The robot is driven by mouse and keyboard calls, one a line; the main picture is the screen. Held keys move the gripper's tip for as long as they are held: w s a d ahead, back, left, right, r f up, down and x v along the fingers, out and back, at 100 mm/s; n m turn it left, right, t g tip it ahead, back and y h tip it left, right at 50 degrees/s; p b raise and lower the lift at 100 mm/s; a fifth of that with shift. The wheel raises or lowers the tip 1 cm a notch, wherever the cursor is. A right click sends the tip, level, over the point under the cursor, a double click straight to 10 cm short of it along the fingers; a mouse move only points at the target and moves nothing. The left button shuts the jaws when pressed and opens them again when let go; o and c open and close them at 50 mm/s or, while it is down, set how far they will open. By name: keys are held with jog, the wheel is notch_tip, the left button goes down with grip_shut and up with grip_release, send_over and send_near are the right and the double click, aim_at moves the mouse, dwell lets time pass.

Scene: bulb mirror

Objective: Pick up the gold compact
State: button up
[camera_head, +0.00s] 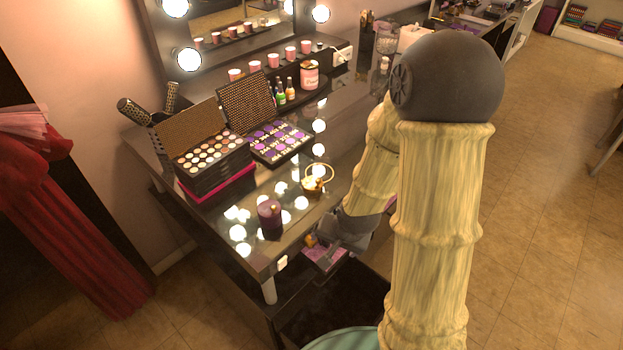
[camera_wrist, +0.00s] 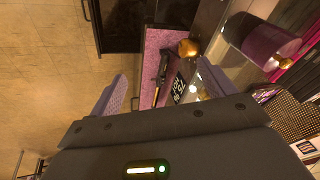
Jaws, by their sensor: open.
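A small round gold item (camera_wrist: 188,48), which looks like a closed compact, lies in the pink-lined drawer (camera_wrist: 160,38) in the wrist view. It also shows small in the head view (camera_head: 310,240). A second gold item with an upright ring (camera_head: 317,184) stands on the glass tabletop; I cannot tell for sure which is the compact. My gripper (camera_wrist: 160,86) is open and empty, its fingers apart above the drawer. The gold item is ahead of the fingers, toward the right one. In the head view my arm partly hides the drawer.
A purple candle (camera_head: 269,214) stands near the tabletop edge, close to the drawer. A black wand-like item (camera_wrist: 162,70) lies in the drawer between my fingers. Eyeshadow palettes (camera_head: 280,140) stand farther back. Open floor (camera_head: 545,200) lies to the right.

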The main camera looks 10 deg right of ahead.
jog(key=w+a+f+m+t+y+p, duration=0.3)
jog(key=m+p, duration=0.4)
jog(key=m, duration=0.7)
jog(key=w+d+r+m+t+h+p, duration=0.3)
jog(key=r+m+t, duration=0.3)
jog(key=m, duration=0.9)
jog(key=shift+w+d+p, duration=0.35)
jog(key=shift+w+p, duration=0.05)
jog(key=shift+p, duration=0.2)
jog(key=b+x, duration=0.4)
jog(key=b, duration=0.4)
jog(key=shift+w+d+f+b, duration=0.15)
jog(key=shift+f+b, duration=0.05)
jog(key=shift+b, duration=0.2)
